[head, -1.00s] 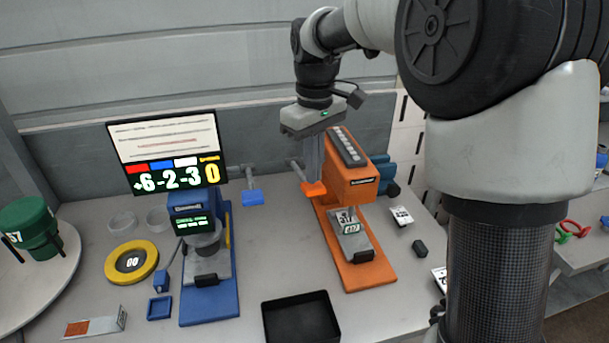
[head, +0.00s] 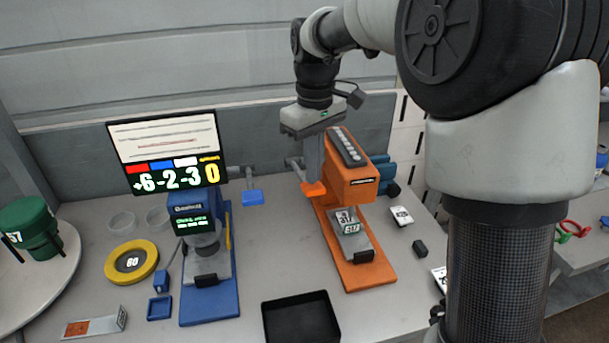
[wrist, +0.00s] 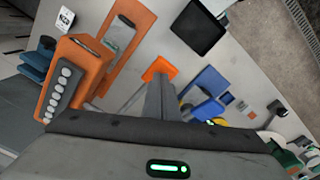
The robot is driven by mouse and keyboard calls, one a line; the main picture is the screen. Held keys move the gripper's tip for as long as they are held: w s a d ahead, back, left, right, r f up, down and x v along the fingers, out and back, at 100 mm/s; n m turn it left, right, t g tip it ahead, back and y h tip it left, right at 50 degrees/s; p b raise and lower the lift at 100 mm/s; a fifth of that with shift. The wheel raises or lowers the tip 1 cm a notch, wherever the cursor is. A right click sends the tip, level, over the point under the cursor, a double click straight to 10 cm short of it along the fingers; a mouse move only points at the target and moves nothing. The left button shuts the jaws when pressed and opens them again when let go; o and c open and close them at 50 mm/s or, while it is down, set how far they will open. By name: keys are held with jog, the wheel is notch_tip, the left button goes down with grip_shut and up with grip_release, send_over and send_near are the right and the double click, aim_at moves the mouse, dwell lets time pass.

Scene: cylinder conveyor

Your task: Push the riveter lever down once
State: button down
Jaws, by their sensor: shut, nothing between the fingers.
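An orange machine (head: 352,188), which I take to be the riveter, stands right of the table's middle. Its lever ends in an orange pad (head: 313,189) at its left side. The pad also shows in the wrist view (wrist: 159,69). My gripper (head: 312,178) is shut and empty, pointing down right at the pad. In the wrist view my fingers (wrist: 160,88) end beside the pad; contact is hard to tell. A grey holder (head: 352,242) on the orange base carries a small labelled part (head: 350,229).
A blue machine (head: 207,260) with a blue lever pad (head: 253,197) stands left, under a screen (head: 168,152). A black tray (head: 300,322) lies in front. A yellow ring (head: 131,261) and a green cylinder (head: 34,228) are farther left.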

jog(key=shift+f+b, duration=3.6)
jog(key=shift+f, duration=2.35)
notch_tip(320, 180, up, 12)
jog(key=p, duration=1)
jog(key=shift+r, duration=0.2)
jog(key=shift+r+p, duration=0.85)
jog(key=shift+r, duration=0.45)
jog(key=s+d+r+m+t, duration=0.1)
jog(key=s+d+r+m, duration=0.1)
jog(key=s+d+r, duration=0.3)
jog(key=s+d+r+m+t, duration=0.1)
jog(key=s+r+m+t, duration=0.1)
jog(key=s, duration=0.4)
jog(key=s+d+f+m+t, duration=0.2)
jog(key=s+d+m, duration=0.2)
jog(key=s, duration=0.8)
jog(key=shift+t, duration=0.3)
